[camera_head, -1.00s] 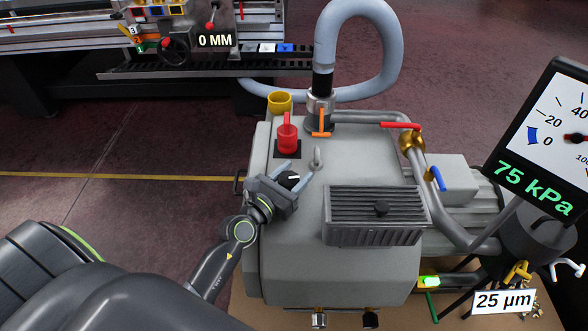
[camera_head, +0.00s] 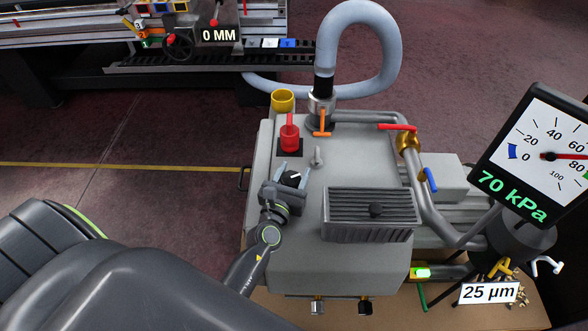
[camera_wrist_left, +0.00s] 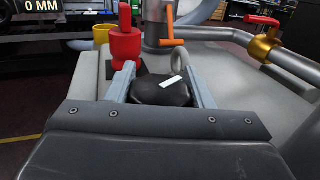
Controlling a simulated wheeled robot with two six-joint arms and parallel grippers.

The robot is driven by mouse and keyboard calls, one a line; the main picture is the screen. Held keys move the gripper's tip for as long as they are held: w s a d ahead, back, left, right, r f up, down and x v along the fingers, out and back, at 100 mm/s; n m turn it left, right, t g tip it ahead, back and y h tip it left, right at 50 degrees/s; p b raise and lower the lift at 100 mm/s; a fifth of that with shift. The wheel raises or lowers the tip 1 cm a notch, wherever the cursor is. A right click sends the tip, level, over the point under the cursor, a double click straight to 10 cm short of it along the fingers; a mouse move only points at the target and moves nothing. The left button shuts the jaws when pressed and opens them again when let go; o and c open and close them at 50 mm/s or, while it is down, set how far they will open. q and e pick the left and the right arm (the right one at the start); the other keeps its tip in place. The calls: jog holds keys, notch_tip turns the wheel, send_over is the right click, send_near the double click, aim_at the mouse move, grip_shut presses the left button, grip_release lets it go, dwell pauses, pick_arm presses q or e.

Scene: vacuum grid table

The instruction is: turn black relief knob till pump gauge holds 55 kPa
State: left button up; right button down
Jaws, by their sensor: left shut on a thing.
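The black relief knob (camera_head: 291,178) with a white pointer mark sits on top of the grey pump housing. My left gripper (camera_head: 291,176) is shut on it, one finger on each side; the left wrist view shows the black knob (camera_wrist_left: 163,91) between the two fingers (camera_wrist_left: 160,84). The white mark points up and to the right in that view. The pump gauge (camera_head: 548,150) at the right has a red needle and a green readout of 70 kPa. My right gripper is not in view.
A red knob (camera_head: 289,134) stands just behind the black knob. A lifting eye (camera_head: 317,157) and a finned grey cover (camera_head: 371,210) are to the right. An orange handle (camera_head: 322,122) and a red lever (camera_head: 397,127) lie along the pipes.

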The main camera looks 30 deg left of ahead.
pick_arm(q)
jog(key=shift+a+r+n+y+p, duration=0.1)
jog(key=shift+r+n+y+p, duration=0.2)
jog(key=shift+n+y+p, duration=0.7)
jog(key=shift+a+f+n+g+y, duration=0.1)
jog(key=shift+n+g+y, duration=0.4)
jog(key=shift+y, duration=0.45)
jog(key=shift+a+n+g+y, duration=0.1)
jog(key=shift+n+g+y, duration=0.4)
jog(key=shift+y, duration=0.45)
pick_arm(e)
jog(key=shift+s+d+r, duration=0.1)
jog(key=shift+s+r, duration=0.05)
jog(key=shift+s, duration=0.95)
pick_arm(q)
jog(key=o, duration=1)
jog(key=shift+s+f, duration=0.1)
jog(key=shift+f, duration=0.1)
